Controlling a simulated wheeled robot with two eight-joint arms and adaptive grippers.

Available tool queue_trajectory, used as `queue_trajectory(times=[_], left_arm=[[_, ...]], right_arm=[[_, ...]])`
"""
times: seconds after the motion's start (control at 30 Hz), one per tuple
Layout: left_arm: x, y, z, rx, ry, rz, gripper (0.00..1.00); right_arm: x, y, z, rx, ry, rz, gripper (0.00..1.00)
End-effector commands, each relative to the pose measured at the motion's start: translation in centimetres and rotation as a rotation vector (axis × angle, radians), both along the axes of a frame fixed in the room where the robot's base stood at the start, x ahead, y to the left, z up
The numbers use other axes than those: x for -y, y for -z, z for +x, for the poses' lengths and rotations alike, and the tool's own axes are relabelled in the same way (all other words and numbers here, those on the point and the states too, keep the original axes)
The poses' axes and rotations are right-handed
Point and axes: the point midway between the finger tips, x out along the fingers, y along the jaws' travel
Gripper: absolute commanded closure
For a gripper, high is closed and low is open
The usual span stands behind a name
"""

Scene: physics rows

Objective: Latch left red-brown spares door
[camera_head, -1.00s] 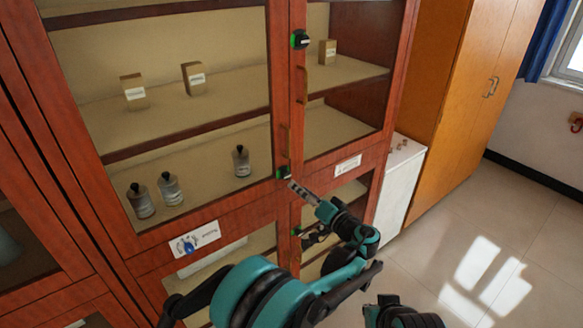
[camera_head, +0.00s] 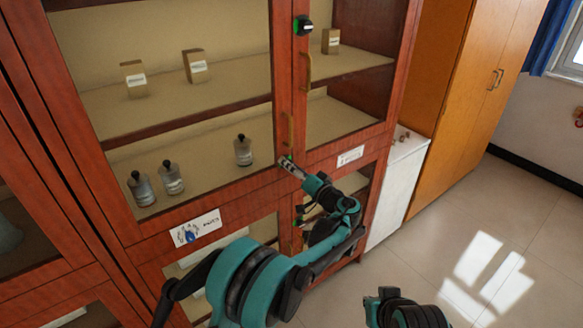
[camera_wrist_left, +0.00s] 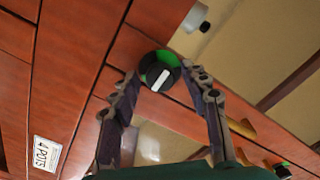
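The red-brown cabinet's upper left glass door (camera_head: 195,200) looks shut against its frame. A round black latch knob with a pale bar, on a green disc (camera_wrist_left: 160,70), sits on the wood at the door's lower right corner. In the head view, only a bit of its green shows at my left gripper (camera_head: 287,162). In the left wrist view, my left gripper (camera_wrist_left: 166,82) is open, with one finger on each side of the knob; I cannot tell whether they touch it.
Another knob (camera_head: 302,26) is higher on the frame. Door handles (camera_head: 308,72) stick out nearby. Bottles (camera_head: 172,179) and small boxes (camera_head: 195,66) stand behind the glass. A white cabinet (camera_head: 398,190) and a wooden wardrobe (camera_head: 455,110) stand right. The floor there is clear.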

Motion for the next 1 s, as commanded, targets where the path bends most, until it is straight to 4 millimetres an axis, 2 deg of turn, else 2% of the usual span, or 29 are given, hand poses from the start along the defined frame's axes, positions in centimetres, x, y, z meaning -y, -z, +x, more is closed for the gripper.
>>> queue_trajectory(times=[0.03,0.13,0.17,0.57,1.0], left_arm=[[0.01,0.0,-0.01,0.0,0.0,0.0,0.72],[0.0,0.01,-0.01,0.0,0.0,0.0,0.99],[0.0,0.01,-0.01,0.0,0.0,0.0,1.0],[0.01,0.01,-0.02,-0.031,0.0,0.043,1.0],[0.02,0.03,-0.01,-0.231,0.0,0.316,1.0]], right_arm=[[0.0,0.0,0.0,0.0,0.0,0.0,1.0],[0.0,0.0,0.0,0.0,0.0,0.0,1.0],[0.0,0.0,0.0,0.0,0.0,0.0,1.0],[0.0,-0.05,0.0,0.0,0.0,0.0,1.0],[0.0,-0.28,0.0,0.0,0.0,0.0,1.0]])
